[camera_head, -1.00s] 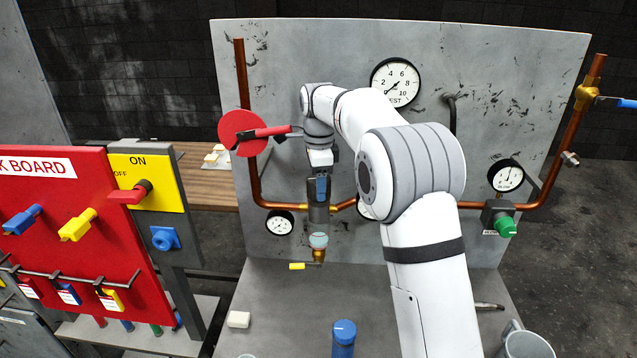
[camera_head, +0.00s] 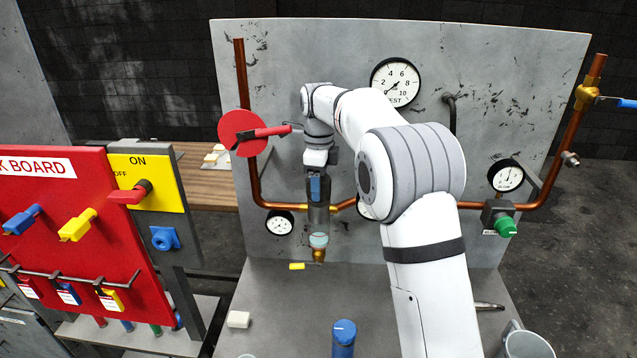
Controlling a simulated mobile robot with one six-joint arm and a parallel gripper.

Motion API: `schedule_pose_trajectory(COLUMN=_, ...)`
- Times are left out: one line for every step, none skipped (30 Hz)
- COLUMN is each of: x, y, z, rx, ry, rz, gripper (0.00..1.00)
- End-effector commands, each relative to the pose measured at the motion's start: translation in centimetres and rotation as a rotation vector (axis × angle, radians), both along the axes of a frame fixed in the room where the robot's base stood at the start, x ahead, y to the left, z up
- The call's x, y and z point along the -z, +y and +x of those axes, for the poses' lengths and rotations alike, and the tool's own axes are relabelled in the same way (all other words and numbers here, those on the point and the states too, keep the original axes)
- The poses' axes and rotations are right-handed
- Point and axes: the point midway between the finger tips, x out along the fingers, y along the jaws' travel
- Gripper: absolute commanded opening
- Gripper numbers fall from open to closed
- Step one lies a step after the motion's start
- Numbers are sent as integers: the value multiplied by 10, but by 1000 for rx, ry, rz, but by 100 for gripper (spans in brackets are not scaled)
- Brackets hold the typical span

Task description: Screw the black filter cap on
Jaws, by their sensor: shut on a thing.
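My gripper (camera_head: 317,190) points down in front of the grey panel, with blue on its near finger. It is shut on the dark grey-black filter cap (camera_head: 318,216), a cylinder whose upper part is mostly hidden by the fingers. A pale clear bowl (camera_head: 318,240) shows directly below the cap, with a brass fitting (camera_head: 318,256) under it. Cap and bowl look lined up and upright. I cannot tell from here how far the thread is engaged.
Copper pipe (camera_head: 253,185) and a red disc with a red lever (camera_head: 265,132) are left of my gripper. A small gauge (camera_head: 279,223) sits low on the panel. A blue-capped bottle (camera_head: 344,335) and a white block (camera_head: 238,319) stand on the bench (camera_head: 285,310).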

Motion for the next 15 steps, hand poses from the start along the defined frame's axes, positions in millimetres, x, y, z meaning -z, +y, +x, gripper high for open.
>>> schedule_pose_trajectory(x=-1, y=-1, z=0, rx=18, ry=-1, rz=-1, gripper=32)
schedule_pose_trajectory(x=-1, y=-1, z=0, rx=24, ry=-1, rz=-1, gripper=32)
schedule_pose_trajectory(x=-1, y=-1, z=0, rx=26, ry=-1, rz=-1, gripper=32)
schedule_pose_trajectory(x=-1, y=-1, z=0, rx=26, ry=-1, rz=-1, gripper=32)
schedule_pose_trajectory(x=-1, y=-1, z=0, rx=25, ry=-1, rz=-1, gripper=32)
schedule_pose_trajectory(x=-1, y=-1, z=0, rx=25, ry=-1, rz=-1, gripper=32)
schedule_pose_trajectory(x=-1, y=-1, z=0, rx=25, ry=-1, rz=-1, gripper=32)
schedule_pose_trajectory(x=-1, y=-1, z=0, rx=24, ry=-1, rz=-1, gripper=56)
schedule_pose_trajectory(x=-1, y=-1, z=0, rx=24, ry=-1, rz=0, gripper=59)
schedule_pose_trajectory(x=-1, y=-1, z=0, rx=24, ry=-1, rz=0, gripper=61)
schedule_pose_trajectory(x=-1, y=-1, z=0, rx=24, ry=-1, rz=0, gripper=64)
schedule_pose_trajectory(x=-1, y=-1, z=0, rx=24, ry=-1, rz=0, gripper=67)
schedule_pose_trajectory(x=-1, y=-1, z=0, rx=23, ry=-1, rz=0, gripper=70)
schedule_pose_trajectory(x=-1, y=0, z=0, rx=23, ry=-1, rz=0, gripper=72)
schedule_pose_trajectory(x=-1, y=0, z=0, rx=23, ry=0, rz=0, gripper=75)
